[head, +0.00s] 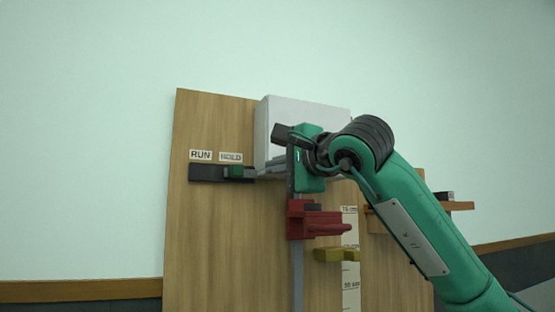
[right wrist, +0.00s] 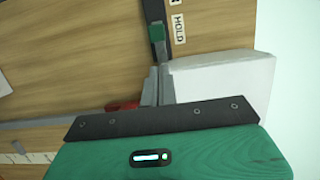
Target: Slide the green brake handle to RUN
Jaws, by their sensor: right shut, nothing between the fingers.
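The green brake handle (head: 236,171) sits on a dark horizontal track (head: 207,172) on the wooden board, under the HOLD label (head: 231,157). The RUN label (head: 200,155) is above the track's left end. My right gripper (head: 258,174) is shut and empty, its fingers pointing left at the handle's right side. In the right wrist view the green handle (right wrist: 157,34) lies just beyond the shut fingertips (right wrist: 158,69), beside the HOLD label (right wrist: 178,27). I cannot tell whether the fingertips touch the track's end. My left gripper is not in view.
A white box (head: 310,112) is mounted on the board (head: 215,240) behind my right gripper. Below are a red block (head: 315,222) on a grey vertical rail (head: 298,275), a yellow piece (head: 336,255) and a scale strip (head: 350,290). The board left of the track is clear.

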